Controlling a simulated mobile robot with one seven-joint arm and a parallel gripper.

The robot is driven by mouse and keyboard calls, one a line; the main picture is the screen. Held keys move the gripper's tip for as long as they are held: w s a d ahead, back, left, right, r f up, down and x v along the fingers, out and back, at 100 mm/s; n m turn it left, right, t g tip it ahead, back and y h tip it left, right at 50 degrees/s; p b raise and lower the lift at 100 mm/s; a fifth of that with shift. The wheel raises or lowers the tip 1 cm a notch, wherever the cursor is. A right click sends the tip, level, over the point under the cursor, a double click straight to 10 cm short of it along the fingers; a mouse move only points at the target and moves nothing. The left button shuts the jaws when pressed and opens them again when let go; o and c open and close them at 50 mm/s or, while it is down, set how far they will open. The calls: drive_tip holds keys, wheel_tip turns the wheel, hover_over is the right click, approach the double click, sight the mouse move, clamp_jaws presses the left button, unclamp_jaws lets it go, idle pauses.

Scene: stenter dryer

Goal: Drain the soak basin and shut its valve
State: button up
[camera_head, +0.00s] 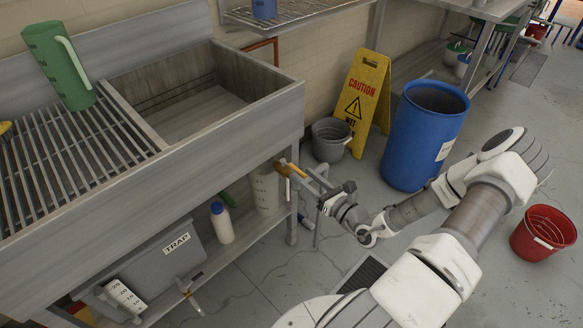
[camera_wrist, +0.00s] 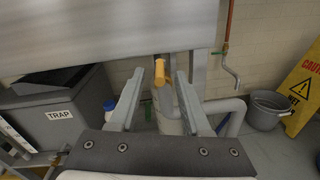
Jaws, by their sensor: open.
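The soak basin (camera_head: 230,122) is a deep grey metal sink in the head view; its inside looks plain grey, and I cannot tell whether water stands in it. Its front wall (camera_wrist: 110,40) fills the upper left of the wrist view. A valve with a yellow handle (camera_head: 288,169) sits under the basin's right end. In the wrist view the yellow handle (camera_wrist: 161,74) appears between my fingertips. My gripper (camera_head: 311,178) is open, its fingers pointing at the handle; it also shows in the wrist view (camera_wrist: 160,80). I cannot tell whether the fingers touch the handle.
Below the basin are a grey box marked TRAP (camera_head: 166,252) and a white bottle with a blue cap (camera_head: 221,222). A grey bucket (camera_head: 330,139), a yellow caution sign (camera_head: 361,92) and a blue barrel (camera_head: 420,140) stand right. A red bucket (camera_head: 543,233) is on the floor.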

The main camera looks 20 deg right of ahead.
sight(291, 165)
drive_tip(key=b+x, duration=0.1)
drive_tip(key=x, duration=0.5)
drive_tip(key=shift+w+a, duration=0.15)
drive_tip(key=shift+w, duration=0.25)
clamp_jaws()
idle(1.0)
